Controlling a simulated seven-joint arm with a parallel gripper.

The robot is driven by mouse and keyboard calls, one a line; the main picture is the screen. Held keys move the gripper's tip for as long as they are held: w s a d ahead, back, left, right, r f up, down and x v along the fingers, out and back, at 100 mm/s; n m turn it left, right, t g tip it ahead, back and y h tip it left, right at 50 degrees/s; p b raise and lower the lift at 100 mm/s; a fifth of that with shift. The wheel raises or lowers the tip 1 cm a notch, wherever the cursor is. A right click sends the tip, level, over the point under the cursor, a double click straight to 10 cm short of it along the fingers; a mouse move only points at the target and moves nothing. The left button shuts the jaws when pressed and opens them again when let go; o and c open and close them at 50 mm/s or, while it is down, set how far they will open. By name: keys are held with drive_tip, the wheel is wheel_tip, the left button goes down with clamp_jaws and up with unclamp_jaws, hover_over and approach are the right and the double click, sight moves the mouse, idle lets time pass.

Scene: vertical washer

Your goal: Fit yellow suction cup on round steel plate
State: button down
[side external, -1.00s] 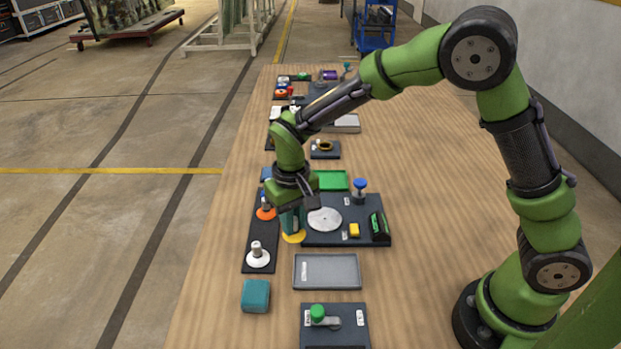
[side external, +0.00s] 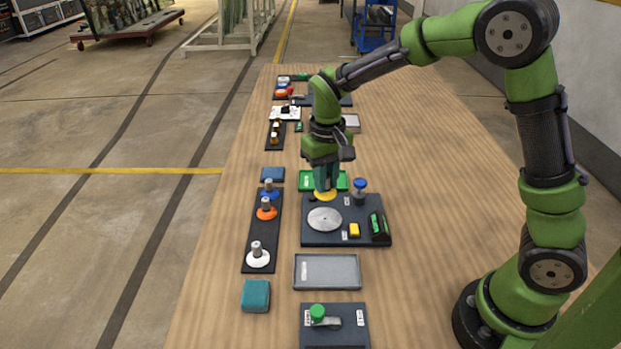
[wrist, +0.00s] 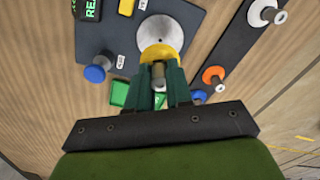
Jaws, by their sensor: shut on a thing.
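The yellow suction cup (side external: 325,195) is held by my gripper (side external: 325,180), above the far edge of the dark base board. My gripper is shut on the cup's grey stem. In the wrist view the yellow cup (wrist: 158,53) shows between the green fingers (wrist: 159,88), its disc overlapping the near edge of the round plate in the picture. The round steel plate (side external: 324,218) lies on the dark board (side external: 318,238); it also shows in the wrist view (wrist: 165,32). In the side view the cup appears just beyond the plate and apart from it.
A dark rack (side external: 262,235) at left holds white (side external: 258,259), orange (side external: 266,211) and blue cups. A blue knob (side external: 360,185) stands close to the right of my gripper. A green tray (side external: 308,181) lies behind. A grey tray (side external: 327,272) and teal block (side external: 255,295) are nearer.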

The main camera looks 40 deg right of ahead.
drive_tip(key=shift+f, duration=3.45)
drive_tip(key=shift+f, duration=0.25)
drive_tip(key=c, duration=0.9)
unclamp_jaws()
drive_tip(key=shift+c, duration=0.2)
drive_tip(key=shift+o, duration=0.3)
drive_tip(key=o, duration=0.3)
drive_tip(key=shift+o, duration=0.2)
drive_tip(key=shift+r, duration=3.55)
